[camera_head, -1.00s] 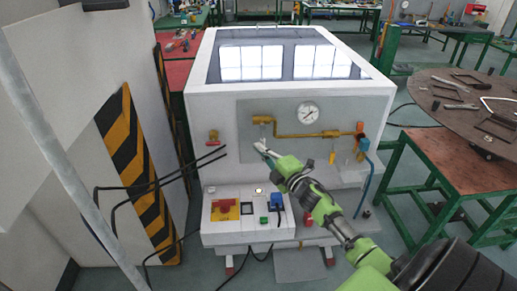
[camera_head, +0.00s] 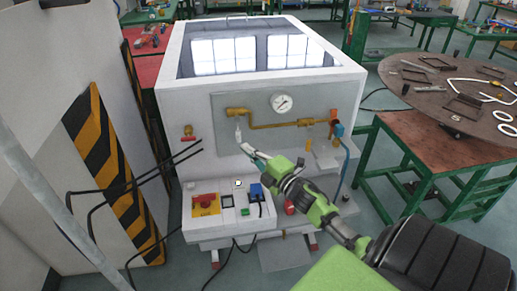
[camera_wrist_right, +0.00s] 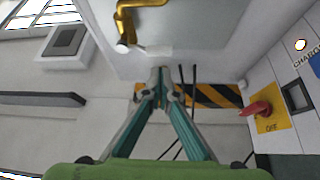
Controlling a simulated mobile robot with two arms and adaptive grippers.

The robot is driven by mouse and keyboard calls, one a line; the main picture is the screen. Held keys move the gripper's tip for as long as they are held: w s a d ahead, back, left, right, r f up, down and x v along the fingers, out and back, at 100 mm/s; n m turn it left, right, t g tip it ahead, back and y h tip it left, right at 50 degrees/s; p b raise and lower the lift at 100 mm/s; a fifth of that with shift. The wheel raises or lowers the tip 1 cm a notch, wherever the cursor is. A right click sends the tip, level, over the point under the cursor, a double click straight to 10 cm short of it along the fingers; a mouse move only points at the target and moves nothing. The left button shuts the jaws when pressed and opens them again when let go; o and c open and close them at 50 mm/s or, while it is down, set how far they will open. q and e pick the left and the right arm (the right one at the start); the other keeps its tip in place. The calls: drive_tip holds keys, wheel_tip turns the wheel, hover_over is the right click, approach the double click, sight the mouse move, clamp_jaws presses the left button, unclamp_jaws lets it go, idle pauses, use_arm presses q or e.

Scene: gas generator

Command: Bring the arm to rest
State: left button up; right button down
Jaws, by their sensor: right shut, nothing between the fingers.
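My right arm, green and dark grey, comes in from the lower right in the head view. Its right gripper (camera_head: 249,152) is shut and empty, in front of the generator's front panel, below the left end of the brass pipe. In the right wrist view the gripper's fingers (camera_wrist_right: 164,78) meet at their tips with nothing between them. The white gas generator (camera_head: 180,110) stands ahead, with a round gauge (camera_head: 282,103) and a brass pipe (camera_head: 270,125) on its panel. My left gripper is not in view.
A control box (camera_head: 225,210) with a red switch (camera_head: 206,201) on a yellow plate juts out below the panel; the switch (camera_wrist_right: 259,109) is at right in the wrist view. A green-legged table (camera_head: 440,150) stands at right. A striped wall (camera_head: 105,170) is at left.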

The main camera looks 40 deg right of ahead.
drive_tip(key=s, duration=0.6)
drive_tip(key=shift+s+a+f, duration=0.15)
drive_tip(key=shift+s, duration=0.05)
drive_tip(key=s+a+f+m+g+h, duration=0.3)
drive_tip(key=s+a+f+m+g, duration=0.5)
drive_tip(key=a+f+m, duration=0.25)
drive_tip(key=s+a+f+m+g+y, duration=0.2)
drive_tip(key=s+a+g, duration=0.2)
drive_tip(key=s+a, duration=0.4)
drive_tip(key=s+a+f+m+g+y, duration=0.2)
drive_tip(key=s+a+g, duration=0.1)
drive_tip(key=s+a, duration=0.5)
drive_tip(key=s+d+f+g, duration=0.1)
drive_tip(key=s+f, duration=0.1)
drive_tip(key=f, duration=1)
drive_tip(key=s+d+f, duration=0.1)
drive_tip(key=f, duration=1.2)
drive_tip(key=s+d+f+g, duration=0.1)
drive_tip(key=s+d+f, duration=0.1)
drive_tip(key=s+f, duration=1.4)
drive_tip(key=shift+s+d+f+g+h, duration=0.3)
drive_tip(key=shift+s+d, duration=0.05)
drive_tip(key=shift+s, duration=0.3)
